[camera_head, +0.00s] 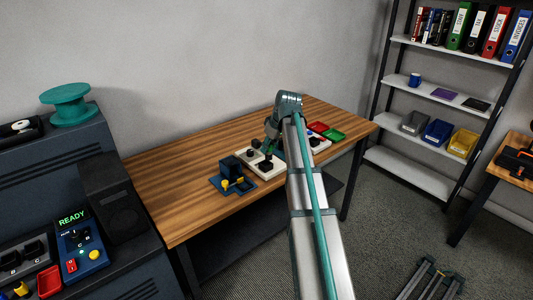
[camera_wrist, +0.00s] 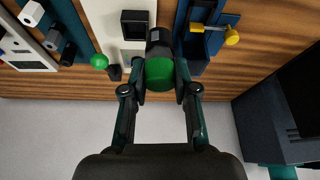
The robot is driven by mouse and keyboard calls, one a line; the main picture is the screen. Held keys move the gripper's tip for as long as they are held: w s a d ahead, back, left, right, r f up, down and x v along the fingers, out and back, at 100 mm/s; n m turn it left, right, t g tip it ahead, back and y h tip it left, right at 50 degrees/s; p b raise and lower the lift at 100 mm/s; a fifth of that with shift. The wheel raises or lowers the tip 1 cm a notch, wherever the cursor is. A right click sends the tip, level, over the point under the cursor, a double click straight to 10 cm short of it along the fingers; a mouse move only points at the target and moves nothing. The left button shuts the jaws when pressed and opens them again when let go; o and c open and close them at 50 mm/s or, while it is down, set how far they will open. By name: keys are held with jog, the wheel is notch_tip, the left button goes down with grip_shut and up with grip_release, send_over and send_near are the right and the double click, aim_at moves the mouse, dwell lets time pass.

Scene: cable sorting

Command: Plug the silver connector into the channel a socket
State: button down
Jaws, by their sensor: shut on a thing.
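My gripper (camera_wrist: 160,90) is shut on a green-ended connector (camera_wrist: 159,73) with a dark grey body. The body points away from the wrist, towards the edge of a white panel. A dark square socket (camera_wrist: 135,24) is on that white panel (camera_wrist: 112,22), left of the held connector. I cannot tell whether the held connector is the silver one, nor whether its tip touches anything. No channel a label is readable. In the head view my gripper (camera_head: 267,150) is low over the white panel (camera_head: 279,172) on the wooden table; the held connector is too small to make out there.
A dark blue block (camera_head: 230,167) with yellow parts stands left of the panel; its yellow knob (camera_wrist: 232,37) shows in the wrist view. A green knob (camera_wrist: 99,61) is close to the left finger. The table's left part is clear.

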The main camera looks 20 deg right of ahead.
jog(key=s+a+r+p, duration=0.2)
jog(key=s+r, duration=0.4)
jog(key=r, duration=0.2)
jog(key=shift+s, duration=0.25)
dwell(0.4)
